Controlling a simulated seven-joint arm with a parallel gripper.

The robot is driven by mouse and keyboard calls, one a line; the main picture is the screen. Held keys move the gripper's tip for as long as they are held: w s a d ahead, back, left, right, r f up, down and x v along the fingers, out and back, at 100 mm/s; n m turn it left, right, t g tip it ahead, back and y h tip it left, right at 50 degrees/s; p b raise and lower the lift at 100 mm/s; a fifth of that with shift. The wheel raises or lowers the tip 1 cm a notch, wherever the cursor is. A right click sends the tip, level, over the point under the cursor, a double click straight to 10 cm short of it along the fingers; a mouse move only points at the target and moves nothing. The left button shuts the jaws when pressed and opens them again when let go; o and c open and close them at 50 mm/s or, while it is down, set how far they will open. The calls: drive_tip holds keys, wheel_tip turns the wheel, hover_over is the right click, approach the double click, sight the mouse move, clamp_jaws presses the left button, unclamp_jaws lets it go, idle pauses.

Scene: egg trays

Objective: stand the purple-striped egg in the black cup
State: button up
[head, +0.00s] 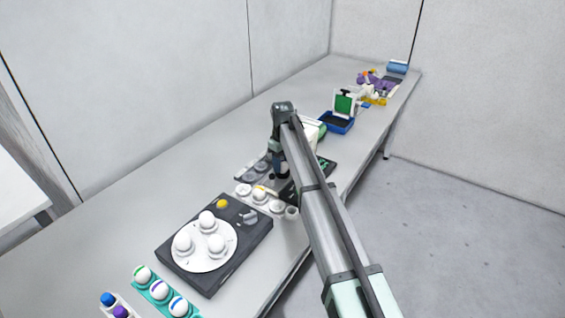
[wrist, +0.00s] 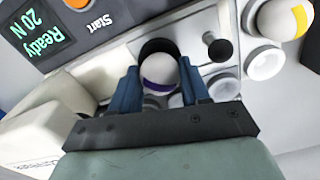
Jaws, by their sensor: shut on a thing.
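The purple-striped egg (wrist: 158,76) is white with a purple band. It sits between the blue fingers of my gripper (wrist: 160,92), which is shut on it. The black cup (wrist: 151,46) shows as a dark round rim just behind the egg in the wrist view. The egg overlaps the cup in this view, and I cannot tell whether it touches it. In the head view my gripper (head: 279,172) points down beside the row of white cups, and the arm hides the held egg and black cup.
A device with a "Ready 20 N" screen (wrist: 42,38) is beside the cup. A yellow-striped egg (wrist: 283,18) and a white cup (wrist: 263,60) are at right. A turntable (head: 206,252) with white eggs and a teal tray (head: 154,296) with banded eggs stand nearer. Bare table lies left.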

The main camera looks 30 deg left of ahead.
drive_tip(key=shift+f, duration=0.2)
idle(0.3)
idle(0.3)
drive_tip(key=o, duration=0.8)
drive_tip(key=shift+c, duration=0.2)
wheel_tip(320, 180, up, 14)
drive_tip(key=shift+f, duration=0.1)
idle(0.3)
